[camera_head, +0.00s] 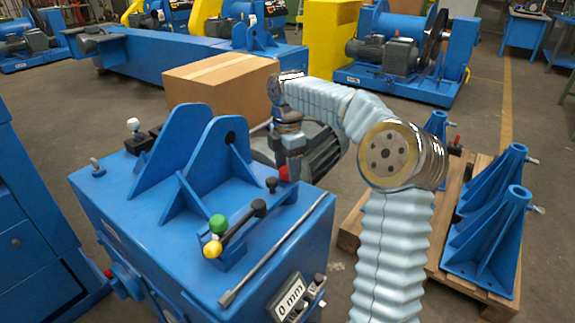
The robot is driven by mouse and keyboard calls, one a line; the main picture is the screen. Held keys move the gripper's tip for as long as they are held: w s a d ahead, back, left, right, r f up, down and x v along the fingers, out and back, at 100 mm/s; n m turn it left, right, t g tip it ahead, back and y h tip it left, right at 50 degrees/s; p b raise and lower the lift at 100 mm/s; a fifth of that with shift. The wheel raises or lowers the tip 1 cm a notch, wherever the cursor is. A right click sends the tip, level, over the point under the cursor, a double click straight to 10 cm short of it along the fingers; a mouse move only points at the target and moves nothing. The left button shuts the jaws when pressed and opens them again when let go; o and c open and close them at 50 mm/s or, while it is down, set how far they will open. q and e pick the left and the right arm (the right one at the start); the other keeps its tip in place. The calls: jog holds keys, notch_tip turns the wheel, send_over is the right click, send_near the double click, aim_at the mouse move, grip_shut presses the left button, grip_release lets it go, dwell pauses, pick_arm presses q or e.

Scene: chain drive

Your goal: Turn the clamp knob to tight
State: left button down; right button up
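My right arm comes in from the lower right and bends over to the blue machine (150,225). My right gripper (292,174) points down at the machine's right back edge. A small red knob (283,173) shows right at its fingertips, partly hidden by them; I cannot tell whether the fingers grip it. I cannot tell for sure which knob is the clamp knob. A black knob (272,184) stands just left of the gripper. A lever with a green ball (217,224) and a yellow ball (212,247) is nearer the front. My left gripper is not in view.
Two upright blue plates (213,165) rise from the machine top. A white-ball lever (133,125) stands at its back left. A "0 mm" display (289,297) is at the front right. A cardboard box (215,85) stands behind; a pallet with blue brackets (490,235) is at right.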

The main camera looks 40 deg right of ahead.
jog(key=c, duration=0.9)
jog(key=shift+o, duration=0.2)
